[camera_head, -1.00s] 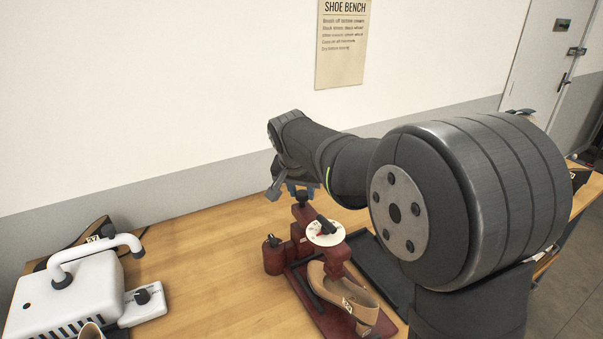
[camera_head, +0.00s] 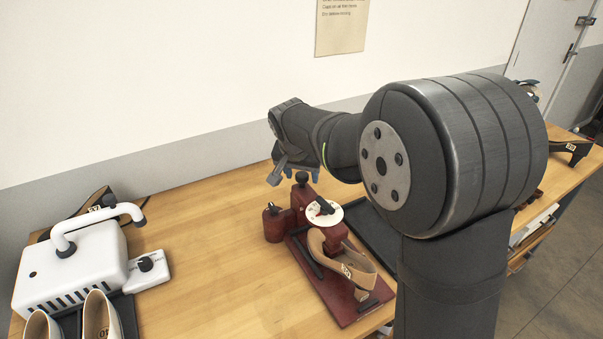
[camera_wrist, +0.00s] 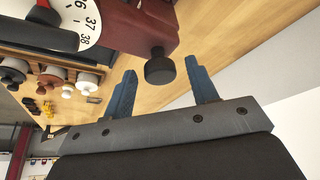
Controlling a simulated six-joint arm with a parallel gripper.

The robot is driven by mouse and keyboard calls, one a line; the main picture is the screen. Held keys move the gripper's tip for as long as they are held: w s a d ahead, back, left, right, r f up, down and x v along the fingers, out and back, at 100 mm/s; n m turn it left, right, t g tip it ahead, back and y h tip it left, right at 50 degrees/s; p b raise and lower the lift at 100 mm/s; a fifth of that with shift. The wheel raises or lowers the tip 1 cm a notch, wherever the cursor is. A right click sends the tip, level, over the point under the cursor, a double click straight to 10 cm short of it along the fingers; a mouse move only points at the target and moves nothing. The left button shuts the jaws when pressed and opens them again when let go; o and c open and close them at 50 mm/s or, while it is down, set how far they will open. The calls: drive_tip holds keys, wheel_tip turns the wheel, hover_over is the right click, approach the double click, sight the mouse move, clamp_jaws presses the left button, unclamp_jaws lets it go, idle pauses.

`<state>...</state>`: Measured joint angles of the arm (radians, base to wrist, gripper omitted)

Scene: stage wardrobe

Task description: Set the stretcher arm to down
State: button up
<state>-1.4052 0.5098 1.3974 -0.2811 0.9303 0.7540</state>
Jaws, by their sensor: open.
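The dark red shoe stretcher (camera_head: 345,305) stands on the bench with a tan heeled shoe (camera_head: 352,264) on it. Its white dial (camera_head: 332,213) has a black lever or pointer (camera_head: 324,205) across it; the wrist view shows the dial (camera_wrist: 92,12) numbered around 37 and 38. A black knob (camera_head: 302,177) tops the red post, and another dark knob (camera_head: 272,208) sits at its left. My gripper (camera_head: 304,172) is open, above and behind the post. In the wrist view, a black knob (camera_wrist: 160,70) appears between the open blue fingertips (camera_wrist: 160,64); contact is unclear. I cannot tell which part is the stretcher arm.
A white machine (camera_head: 75,270) with a curved handle stands at left, with light shoes (camera_head: 97,315) in front. A dark tray (camera_head: 375,235) lies right of the stretcher, partly behind my arm. The wall is close behind. The bench between machine and stretcher is clear.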

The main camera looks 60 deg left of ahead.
drive_tip(key=v, duration=1.7)
drive_tip(key=shift+r, duration=0.15)
drive_tip(key=x, duration=1.7)
